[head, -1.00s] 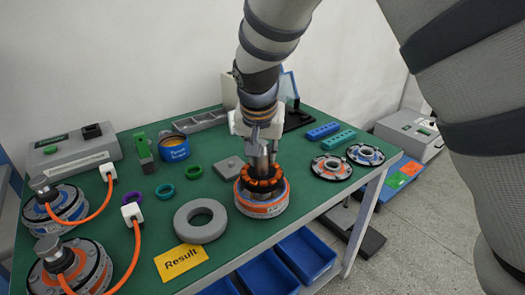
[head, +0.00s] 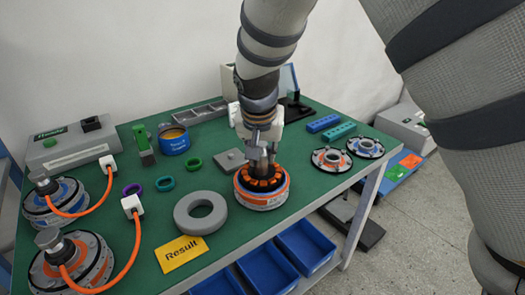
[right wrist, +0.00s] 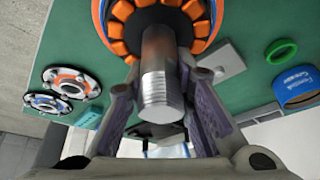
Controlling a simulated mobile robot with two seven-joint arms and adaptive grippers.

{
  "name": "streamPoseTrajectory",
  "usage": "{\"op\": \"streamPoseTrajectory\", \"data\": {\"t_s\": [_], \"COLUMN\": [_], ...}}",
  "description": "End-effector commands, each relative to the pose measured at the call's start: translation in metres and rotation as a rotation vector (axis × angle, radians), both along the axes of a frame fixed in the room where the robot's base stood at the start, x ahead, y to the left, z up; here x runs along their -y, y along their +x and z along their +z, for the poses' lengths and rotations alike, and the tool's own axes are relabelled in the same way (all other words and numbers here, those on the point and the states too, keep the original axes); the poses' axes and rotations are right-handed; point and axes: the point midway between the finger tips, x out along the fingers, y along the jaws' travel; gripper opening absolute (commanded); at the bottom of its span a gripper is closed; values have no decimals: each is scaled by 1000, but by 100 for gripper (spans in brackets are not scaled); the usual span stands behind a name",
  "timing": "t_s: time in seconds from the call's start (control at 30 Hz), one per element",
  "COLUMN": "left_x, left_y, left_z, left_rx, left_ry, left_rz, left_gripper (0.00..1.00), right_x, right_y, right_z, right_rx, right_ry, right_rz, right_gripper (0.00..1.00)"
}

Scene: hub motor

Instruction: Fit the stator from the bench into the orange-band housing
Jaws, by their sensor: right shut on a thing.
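The stator (head: 264,184), a dark ring with orange coils and a metal shaft, is inside the rim of the orange-band housing (head: 262,202) on the green bench. Its coils show at the housing's mouth; I cannot tell whether it sits on the bottom. My right gripper (head: 263,158) points down from above, shut on the stator's upright shaft. In the right wrist view the threaded shaft (right wrist: 160,80) lies between the two fingers, with the orange coils (right wrist: 190,12) and the housing rim (right wrist: 214,30) beyond. My left gripper is not in view.
A grey ring (head: 200,211) and a yellow Result card (head: 181,253) lie left of the housing. Two motor covers (head: 331,160) (head: 366,148) lie to its right. Two wired motors (head: 75,262) (head: 58,200) stand at the left. Blue bins (head: 306,248) hang below the front edge.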

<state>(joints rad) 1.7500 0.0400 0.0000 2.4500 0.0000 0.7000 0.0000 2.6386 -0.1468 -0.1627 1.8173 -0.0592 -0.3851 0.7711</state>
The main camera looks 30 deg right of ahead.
Motion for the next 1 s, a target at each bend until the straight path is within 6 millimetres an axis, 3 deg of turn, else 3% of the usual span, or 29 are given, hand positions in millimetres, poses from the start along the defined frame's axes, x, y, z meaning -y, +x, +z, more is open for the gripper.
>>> {"op": "streamPoseTrajectory", "data": {"t_s": [1.0], "left_x": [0], "left_y": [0], "left_z": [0], "left_rx": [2], "left_ry": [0], "left_rz": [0], "left_gripper": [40], "right_x": [0], "right_y": [0], "right_z": [-21], "right_rx": [3], "right_ry": [-1], "right_rz": [0], "right_gripper": [0]}}
